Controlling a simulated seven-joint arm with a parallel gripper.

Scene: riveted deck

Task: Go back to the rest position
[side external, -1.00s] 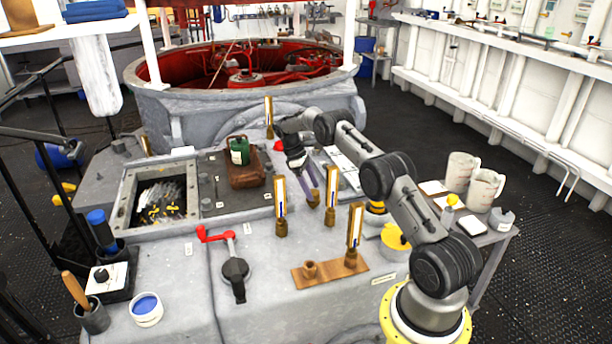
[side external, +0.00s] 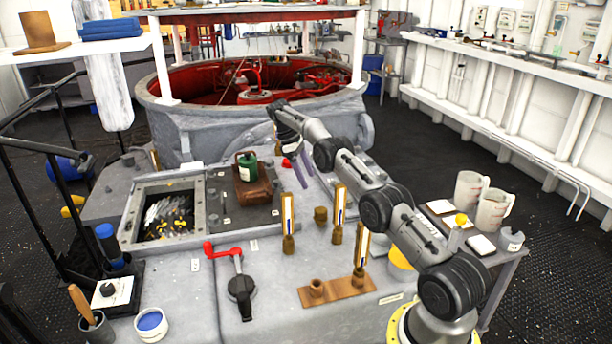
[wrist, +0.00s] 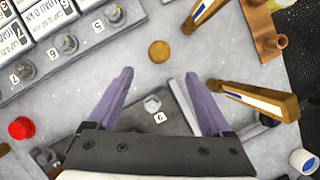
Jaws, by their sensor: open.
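My gripper (side external: 303,168) is in the air over the far part of the grey deck, with its purple fingers pointing down. In the wrist view my gripper (wrist: 158,76) has its two fingers wide apart, with nothing between them. Below and beyond the fingertips stands a short brass fitting (wrist: 160,51), which also shows in the side view (side external: 320,214), apart from the gripper. My forearm hides part of the deck behind it.
Upright brass gauges stand on the deck, one at left (side external: 288,218) and one at right (side external: 340,210); another (side external: 361,248) stands at a brass plate (side external: 337,292). A green canister (side external: 247,167), a red-handled crank (side external: 239,272) and an open hatch (side external: 127,232) lie left.

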